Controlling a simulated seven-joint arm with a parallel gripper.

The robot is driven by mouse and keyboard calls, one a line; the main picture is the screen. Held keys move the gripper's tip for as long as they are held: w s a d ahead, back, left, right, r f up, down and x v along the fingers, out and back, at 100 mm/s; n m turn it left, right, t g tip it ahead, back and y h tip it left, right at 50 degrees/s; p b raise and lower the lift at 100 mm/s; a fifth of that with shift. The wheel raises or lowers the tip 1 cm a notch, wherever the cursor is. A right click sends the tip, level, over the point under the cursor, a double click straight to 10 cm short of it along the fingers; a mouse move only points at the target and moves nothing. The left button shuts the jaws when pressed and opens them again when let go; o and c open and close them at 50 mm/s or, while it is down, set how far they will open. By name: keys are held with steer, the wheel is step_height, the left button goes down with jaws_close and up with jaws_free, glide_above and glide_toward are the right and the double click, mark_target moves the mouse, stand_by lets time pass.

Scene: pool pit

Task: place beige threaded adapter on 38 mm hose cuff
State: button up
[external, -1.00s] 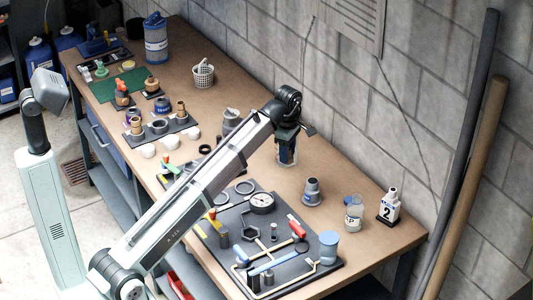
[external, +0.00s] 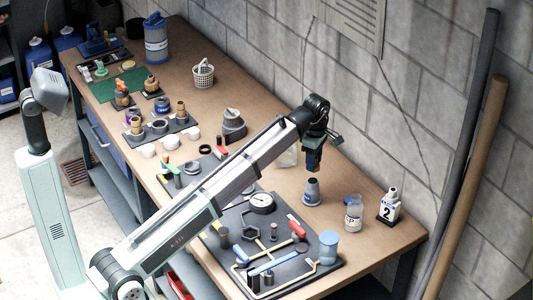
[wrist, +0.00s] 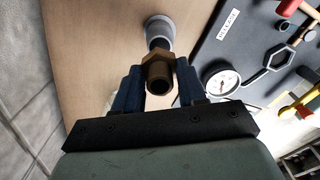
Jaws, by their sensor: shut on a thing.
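My gripper (wrist: 158,88) is shut on the beige threaded adapter (wrist: 157,72), which looks brown with a hex collar and an open bore in the wrist view. In the external view my gripper (external: 313,163) points down just above the grey hose cuff (external: 312,193), which stands upright on the bench. The adapter is hard to make out there. In the wrist view the cuff (wrist: 160,27) shows just beyond the adapter, its dark opening partly hidden behind it. I cannot tell whether the two touch.
A dark tool board (external: 225,262) with a gauge (external: 261,203) lies to the left. Bare bench top (external: 350,248) lies in front.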

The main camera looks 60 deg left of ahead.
steer(key=shift+f, duration=2.4)
steer(key=shift+f, duration=0.1)
steer(key=o, duration=1)
steer(key=shift+o, duration=0.2)
step_height(320, 180, up, 12)
steer(key=shift+r, duration=0.1)
